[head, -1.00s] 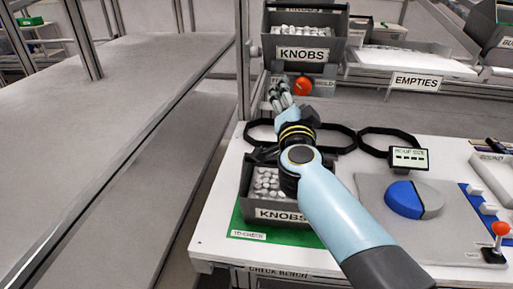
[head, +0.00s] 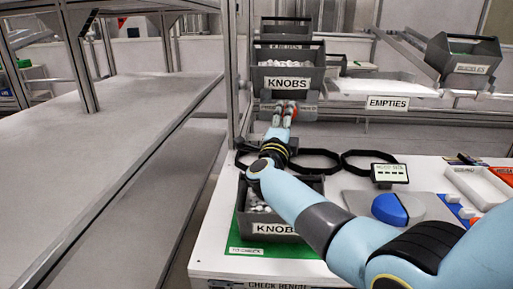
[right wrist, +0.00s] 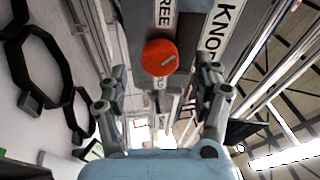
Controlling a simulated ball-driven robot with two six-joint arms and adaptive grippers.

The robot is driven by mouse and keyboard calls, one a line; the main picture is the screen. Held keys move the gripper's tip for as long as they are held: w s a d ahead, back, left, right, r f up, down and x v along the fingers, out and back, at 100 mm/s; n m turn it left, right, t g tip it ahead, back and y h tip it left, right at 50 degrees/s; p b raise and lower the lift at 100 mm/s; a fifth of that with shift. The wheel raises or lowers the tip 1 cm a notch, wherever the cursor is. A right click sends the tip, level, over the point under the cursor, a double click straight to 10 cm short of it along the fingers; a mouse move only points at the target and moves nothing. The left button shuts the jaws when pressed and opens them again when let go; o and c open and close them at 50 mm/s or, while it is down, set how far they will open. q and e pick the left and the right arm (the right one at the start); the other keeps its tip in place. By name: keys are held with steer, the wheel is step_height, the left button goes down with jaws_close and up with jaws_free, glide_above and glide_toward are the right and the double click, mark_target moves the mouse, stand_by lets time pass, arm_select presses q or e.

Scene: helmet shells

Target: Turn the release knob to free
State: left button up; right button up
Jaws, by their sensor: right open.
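The release knob (right wrist: 157,52) is a round orange-red disc with a light pointer line, on a grey front below the KNOBS bin. A label reading FREE (right wrist: 164,12) is beside it in the right wrist view. My right gripper (right wrist: 164,78) is open, its two fingers apart on either side of the line to the knob; I cannot tell whether they touch it. In the head view the right gripper (head: 284,110) is in front of the knob, which shows only as red bits between the fingers. My left gripper is in no view.
The KNOBS bin (head: 288,70) stands above the knob. A second knob bin (head: 272,228) sits on a green mat (head: 246,262). Black ring frames (head: 318,154), a small display (head: 389,173) and a blue dome (head: 388,210) are on the white bench. An upright post is left of the gripper.

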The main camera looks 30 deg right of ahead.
steer(key=x, duration=0.3)
steer(key=shift+w+d+r, duration=0.15)
steer(key=shift+d+r, duration=0.05)
steer(key=m+p, duration=0.1)
steer(key=m, duration=0.2)
steer(key=shift+y, duration=0.3)
steer(key=s+a+n+t+y, duration=0.4)
steer(key=s+a+n+y, duration=0.3)
steer(key=s+a+y, duration=0.5)
steer(key=shift+s+a+f+y, duration=0.4)
steer(key=shift+a+y, duration=0.6)
steer(key=shift+a, duration=1.15)
